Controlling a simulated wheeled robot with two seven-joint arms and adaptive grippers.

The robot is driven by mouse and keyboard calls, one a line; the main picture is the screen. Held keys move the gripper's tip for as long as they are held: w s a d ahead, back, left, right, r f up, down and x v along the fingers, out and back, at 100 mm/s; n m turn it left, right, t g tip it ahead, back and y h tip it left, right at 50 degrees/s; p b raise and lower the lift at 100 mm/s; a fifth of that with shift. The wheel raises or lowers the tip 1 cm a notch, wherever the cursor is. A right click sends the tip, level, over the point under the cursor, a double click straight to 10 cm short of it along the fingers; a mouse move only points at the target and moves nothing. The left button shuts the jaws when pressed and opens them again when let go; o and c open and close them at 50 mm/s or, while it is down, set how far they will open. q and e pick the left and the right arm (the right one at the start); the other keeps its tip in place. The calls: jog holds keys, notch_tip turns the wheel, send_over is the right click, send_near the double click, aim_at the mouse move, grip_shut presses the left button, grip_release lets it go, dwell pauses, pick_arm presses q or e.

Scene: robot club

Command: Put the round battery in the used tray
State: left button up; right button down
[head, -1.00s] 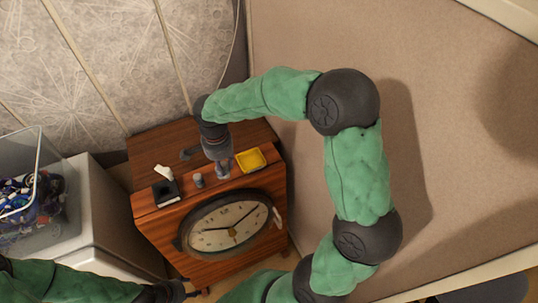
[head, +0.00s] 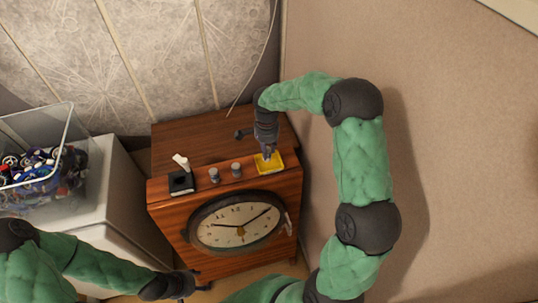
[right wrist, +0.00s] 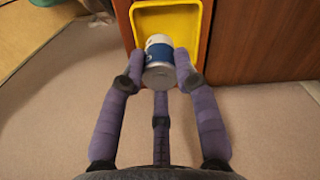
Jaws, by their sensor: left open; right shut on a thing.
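The yellow tray (head: 277,167) lies on the wooden cabinet top near its right front corner. My right gripper (head: 267,153) is over this tray, fingers pointing down. In the right wrist view it (right wrist: 160,78) is shut on a round white and blue battery (right wrist: 159,58) with a grey end. The battery overlaps the yellow tray (right wrist: 195,8) in that view; I cannot tell whether it touches the tray floor. My left gripper (head: 194,286) is open and empty, low in front of the cabinet.
Two grey cylinders (head: 214,174) (head: 236,169) stand left of the tray. A black holder (head: 181,183) with a white piece is further left. The cabinet front has a round clock (head: 236,226). A clear bin (head: 40,160) of small parts stands on a light cabinet at left.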

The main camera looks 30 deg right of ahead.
aim_at(269, 154)
jog(key=shift+w+d+f, duration=0.25)
jog(key=shift+d+f, duration=0.25)
jog(key=shift+f, duration=0.15)
jog(key=shift+w+d+f+b, duration=0.15)
jog(key=shift+f+b, duration=0.25)
jog(key=shift+f, duration=1.3)
jog(key=shift+f, duration=0.15)
jog(key=c, duration=0.9)
grip_release()
notch_tip(269, 154, up, 12)
jog(key=shift+r+p, duration=0.2)
jog(key=shift+p, duration=0.75)
